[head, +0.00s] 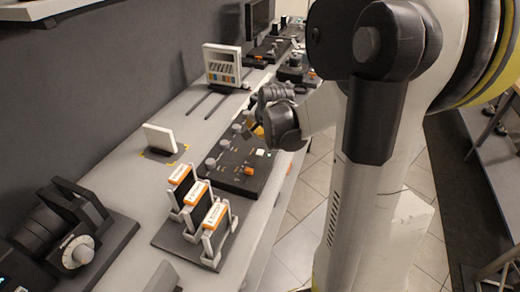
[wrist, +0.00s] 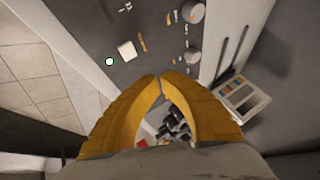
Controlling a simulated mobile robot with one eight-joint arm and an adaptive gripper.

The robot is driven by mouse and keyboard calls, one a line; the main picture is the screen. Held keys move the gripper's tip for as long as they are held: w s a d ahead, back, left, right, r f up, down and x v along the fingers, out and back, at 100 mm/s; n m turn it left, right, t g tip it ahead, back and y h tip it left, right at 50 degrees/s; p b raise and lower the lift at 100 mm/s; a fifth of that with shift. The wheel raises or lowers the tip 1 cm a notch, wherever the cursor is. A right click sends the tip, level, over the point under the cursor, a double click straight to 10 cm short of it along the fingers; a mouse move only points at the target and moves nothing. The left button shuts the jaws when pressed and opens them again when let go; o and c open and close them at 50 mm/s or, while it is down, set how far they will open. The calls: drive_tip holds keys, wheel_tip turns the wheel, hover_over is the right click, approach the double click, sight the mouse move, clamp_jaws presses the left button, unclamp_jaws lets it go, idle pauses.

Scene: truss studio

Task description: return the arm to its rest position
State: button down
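My gripper (wrist: 160,77) shows in the wrist view as two yellow fingers whose tips meet. Nothing is seen pinched between the tips; the gap behind them only shows dark things lying farther off. In the head view my gripper (head: 259,131) is mostly hidden behind the dark wrist, with a little yellow showing. It is over the bench, near the dark control panel (head: 230,181) with knobs and a white button. My arm fills the right of the head view, bent toward the bench.
The grey bench (head: 135,184) runs along a dark wall. On it stand a rack with orange-topped modules (head: 198,192), a small white panel (head: 160,138), a framed colour chart (head: 222,66) and a black device with a dial (head: 77,252). Tiled floor (head: 304,205) lies open to the right.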

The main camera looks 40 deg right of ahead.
idle(0.7)
drive_tip(key=s+a+r+n+y, duration=0.1)
drive_tip(key=s+a+r+n, duration=0.2)
drive_tip(key=a, duration=0.4)
drive_tip(key=s+a+r+n, duration=0.2)
drive_tip(key=s+a+r, duration=0.1)
drive_tip(key=a, duration=0.3)
drive_tip(key=s+a+n, duration=0.3)
drive_tip(key=s+a, duration=0.1)
drive_tip(key=s+a+n+y, duration=0.1)
drive_tip(key=s+a+n, duration=0.1)
drive_tip(key=s+a, duration=0.2)
drive_tip(key=s+a+r+n, duration=0.1)
drive_tip(key=s+a+n, duration=0.2)
drive_tip(key=s+a, duration=0.1)
drive_tip(key=shift+a+n+y, duration=0.3)
drive_tip(key=shift+a+y, duration=0.1)
